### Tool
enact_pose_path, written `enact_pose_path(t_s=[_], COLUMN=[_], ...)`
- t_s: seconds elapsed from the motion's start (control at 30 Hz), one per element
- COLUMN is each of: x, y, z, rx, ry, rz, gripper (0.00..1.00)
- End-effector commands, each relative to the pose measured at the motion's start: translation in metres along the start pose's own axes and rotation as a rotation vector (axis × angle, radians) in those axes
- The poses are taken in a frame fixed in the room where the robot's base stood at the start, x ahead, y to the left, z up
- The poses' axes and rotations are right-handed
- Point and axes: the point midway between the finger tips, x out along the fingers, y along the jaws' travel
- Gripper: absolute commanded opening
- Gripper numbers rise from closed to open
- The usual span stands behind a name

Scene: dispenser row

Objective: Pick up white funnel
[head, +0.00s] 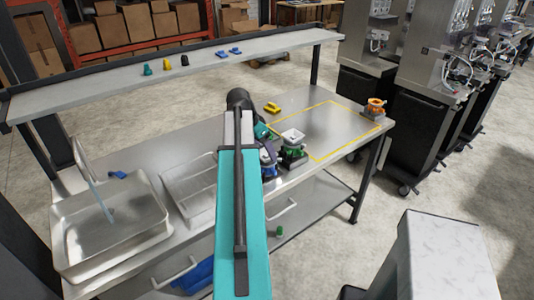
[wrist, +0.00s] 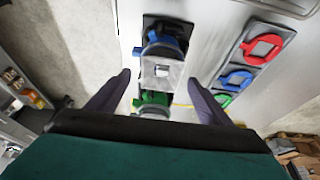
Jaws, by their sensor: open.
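The white funnel (head: 292,136) has a square, light top and sits above a dark and green holder (head: 292,153) on the steel table in the head view. In the wrist view, the pale, square funnel (wrist: 160,74) shows between the fingertips, with a blue part beyond it and a green part on the near side. My gripper (wrist: 158,78) is open, with one finger on each side of the funnel and a gap on both sides. I cannot tell the height between fingertips and funnel. In the head view, my arm largely hides my gripper.
A blue part (head: 268,170) stands close by the funnel, partly hidden by my arm. An orange part (head: 375,106) is at the table's right end; a yellow one (head: 272,107) lies near the back edge. A metal basin (head: 70,240) stands left. The yellow-outlined area is mostly clear.

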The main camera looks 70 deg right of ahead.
Motion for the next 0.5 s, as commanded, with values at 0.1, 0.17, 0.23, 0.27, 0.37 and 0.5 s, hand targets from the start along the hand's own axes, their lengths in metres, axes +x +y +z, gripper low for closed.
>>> enact_pose_path(t_s=[0.1,0.17,0.23,0.27,0.37,0.5], x=[0.009,0.013,0.017,0.018,0.019,0.019], y=[0.0,0.0,0.0,0.0,0.0,-0.001], z=[0.0,0.0,0.0,0.0,0.0,0.001], rx=[0.0,-0.001,-0.001,-0.001,-0.001,-0.001], ry=[-0.001,-0.001,-0.001,0.0,0.0,0.0], rz=[0.001,0.001,0.0,0.0,-0.001,-0.001], gripper=[0.73,0.73,0.73,0.73,0.73,0.73])
